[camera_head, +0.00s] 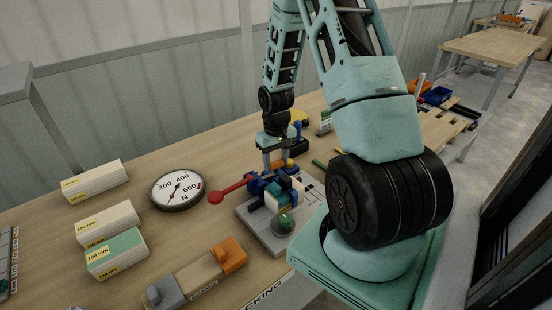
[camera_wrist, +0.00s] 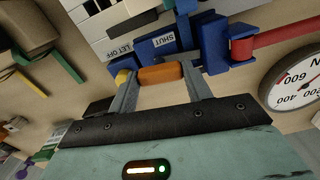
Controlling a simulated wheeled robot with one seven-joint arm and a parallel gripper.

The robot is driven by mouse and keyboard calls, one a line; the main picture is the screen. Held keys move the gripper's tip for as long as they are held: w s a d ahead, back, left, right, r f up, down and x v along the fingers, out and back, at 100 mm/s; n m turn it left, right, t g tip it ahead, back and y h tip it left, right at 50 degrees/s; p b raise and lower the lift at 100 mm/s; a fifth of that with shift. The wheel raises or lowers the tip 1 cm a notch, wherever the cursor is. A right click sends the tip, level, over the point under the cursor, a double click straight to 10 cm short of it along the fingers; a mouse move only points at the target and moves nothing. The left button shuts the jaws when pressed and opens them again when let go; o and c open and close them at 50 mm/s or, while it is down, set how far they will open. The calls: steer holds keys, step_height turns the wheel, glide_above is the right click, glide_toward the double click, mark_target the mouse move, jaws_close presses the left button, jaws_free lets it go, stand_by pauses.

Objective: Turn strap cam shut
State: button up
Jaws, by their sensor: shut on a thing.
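My gripper (camera_wrist: 160,84) is shut on an orange bar (camera_wrist: 160,75), with one finger at each end of it. The bar lies close beside blue plates (camera_wrist: 157,46) marked SHUT and LET OFF. It appears to be the strap cam's handle; its joint to the cam is hidden. In the head view my gripper (camera_head: 277,160) points down at the back of a blue fixture (camera_head: 257,184) on a grey base (camera_head: 265,237). A red lever (camera_head: 232,188) with a ball end sticks out left from the fixture. The strap cannot be made out clearly.
A round dial (camera_head: 178,189) marked N lies left of the red lever. Several labelled blocks (camera_head: 108,222) stand further left. A wooden piece with an orange end (camera_head: 229,254) lies in front. A green dome (camera_head: 284,222) sits on the base. The left tabletop has bare patches.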

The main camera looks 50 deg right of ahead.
mark_target(276, 162)
steer(key=shift+n, duration=0.7)
steer(key=o, duration=1)
step_height(276, 162, up, 17)
steer(key=shift+r+b, duration=0.2)
steer(key=shift+b, duration=0.35)
